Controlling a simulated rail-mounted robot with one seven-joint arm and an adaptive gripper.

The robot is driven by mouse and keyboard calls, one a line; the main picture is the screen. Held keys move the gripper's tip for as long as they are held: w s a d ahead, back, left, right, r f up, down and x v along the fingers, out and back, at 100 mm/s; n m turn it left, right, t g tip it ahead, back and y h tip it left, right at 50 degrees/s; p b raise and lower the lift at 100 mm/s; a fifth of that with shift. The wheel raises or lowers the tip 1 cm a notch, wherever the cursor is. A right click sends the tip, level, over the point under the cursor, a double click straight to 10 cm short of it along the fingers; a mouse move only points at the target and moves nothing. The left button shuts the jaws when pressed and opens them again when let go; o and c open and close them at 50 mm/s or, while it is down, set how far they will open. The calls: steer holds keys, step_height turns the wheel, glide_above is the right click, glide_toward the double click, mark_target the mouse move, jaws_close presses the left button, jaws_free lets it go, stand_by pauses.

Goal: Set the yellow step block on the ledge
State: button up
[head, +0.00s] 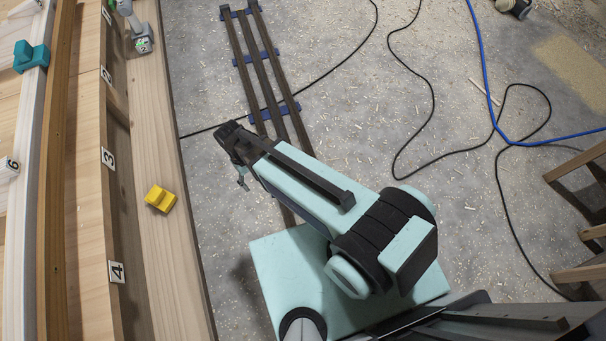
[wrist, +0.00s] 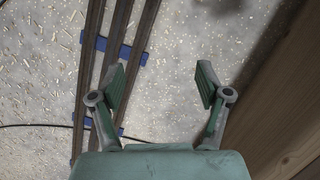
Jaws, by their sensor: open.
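The yellow step block (head: 160,198) sits on the light wooden board along the right side of the timber structure, between the number tags 3 and 4. My gripper (head: 242,178) is to the right of the block and a little higher in the picture, over the concrete floor and apart from the block. In the wrist view my gripper (wrist: 161,82) is open, with nothing between its fingers. The block is not in the wrist view. A brown wooden face (wrist: 285,105) fills the right side there. Which level of the timber structure is the ledge I cannot tell.
A teal block (head: 31,56) sits on the pale rail at far left. A drill-like tool (head: 139,30) stands on the board farther up. Dark rails (head: 262,70) with blue ties, black cables (head: 432,100) and a blue hose (head: 487,90) lie on the floor. The board around the yellow block is clear.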

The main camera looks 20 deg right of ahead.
steer(key=s+d+f+m+g, duration=0.1)
steer(key=s+d+f, duration=0.2)
steer(key=s+d, duration=0.2)
steer(key=s+d+f+m+g+y, duration=0.1)
steer(key=s+d+f, duration=0.2)
steer(key=s+d, duration=0.3)
steer(key=s+d+f+m+g, duration=0.1)
steer(key=s+d+f+m, duration=0.1)
steer(key=s+d, duration=0.4)
steer(key=s+f, duration=0.1)
steer(key=s, duration=0.2)
steer(key=shift+s+d+f+g, duration=0.2)
steer(key=shift+s+g, duration=0.1)
steer(key=shift+g, duration=0.1)
steer(key=shift+r, duration=0.1)
step_height(320, 180, up, 4)
steer(key=p, duration=0.4)
